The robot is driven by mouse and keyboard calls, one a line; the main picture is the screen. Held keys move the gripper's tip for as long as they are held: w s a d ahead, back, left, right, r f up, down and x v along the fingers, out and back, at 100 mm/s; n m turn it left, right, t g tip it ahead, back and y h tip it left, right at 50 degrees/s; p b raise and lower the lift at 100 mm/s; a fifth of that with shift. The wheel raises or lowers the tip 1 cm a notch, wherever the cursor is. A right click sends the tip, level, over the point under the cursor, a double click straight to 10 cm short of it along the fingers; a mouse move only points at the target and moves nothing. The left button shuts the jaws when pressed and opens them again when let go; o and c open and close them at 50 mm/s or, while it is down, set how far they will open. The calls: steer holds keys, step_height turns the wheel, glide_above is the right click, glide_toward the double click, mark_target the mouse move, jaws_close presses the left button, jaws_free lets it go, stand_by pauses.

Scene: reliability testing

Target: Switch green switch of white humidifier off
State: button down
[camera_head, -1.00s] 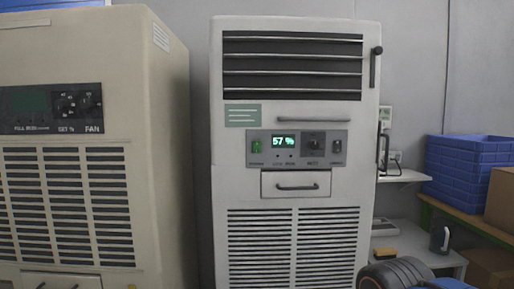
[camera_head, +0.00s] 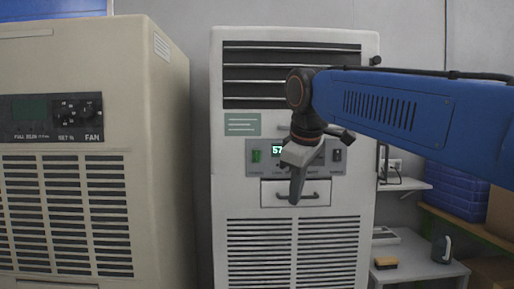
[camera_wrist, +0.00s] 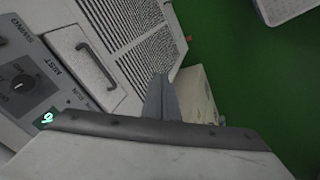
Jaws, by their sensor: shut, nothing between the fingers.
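The white humidifier (camera_head: 292,220) stands upright in the middle of the head view. Its green switch (camera_head: 256,155) is lit, at the left of the control panel. The display (camera_head: 277,150) beside it is partly hidden by my gripper and shows the start of a number. My gripper (camera_head: 294,200) is shut and empty, pointing down in front of the panel and the drawer handle, to the right of the switch. In the wrist view my shut fingers (camera_wrist: 162,98) show near the humidifier's drawer (camera_wrist: 85,60) and grille; the green switch is not visible there.
A beige machine (camera_head: 90,250) stands close on the left. At the right are blue crates (camera_head: 455,185) on a shelf, and a small table (camera_head: 415,250) with a yellow-topped block and a grey item. In the wrist view the floor (camera_wrist: 245,75) is green.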

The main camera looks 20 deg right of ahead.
mark_target(257, 146)
steer(key=w+a+r+n, duration=0.3)
steer(key=w+r, duration=0.3)
steer(key=r, duration=0.3)
steer(key=w+a+r+n, duration=0.3)
steer(key=w+r, duration=0.2)
steer(key=r, duration=0.4)
steer(key=shift+w+a+n+h, duration=0.15)
steer(key=shift+w+n+h, duration=0.15)
steer(key=shift+w+n, duration=0.1)
steer(key=shift+f, duration=0.2)
steer(key=shift+w+d+f, duration=0.3)
steer(key=shift+w+f, duration=1.05)
steer(key=shift+f, duration=0.05)
steer(key=shift+w+d+f, duration=0.35)
steer(key=shift+w+f, duration=0.95)
steer(key=shift+f, duration=0.1)
steer(key=shift+w+d+f, duration=0.3)
steer(key=shift+w+f, duration=1.05)
steer(key=shift+f, duration=0.05)
steer(key=shift+w+r, duration=0.1)
steer(key=shift+w, duration=0.2)
steer(key=shift+r, duration=0.15)
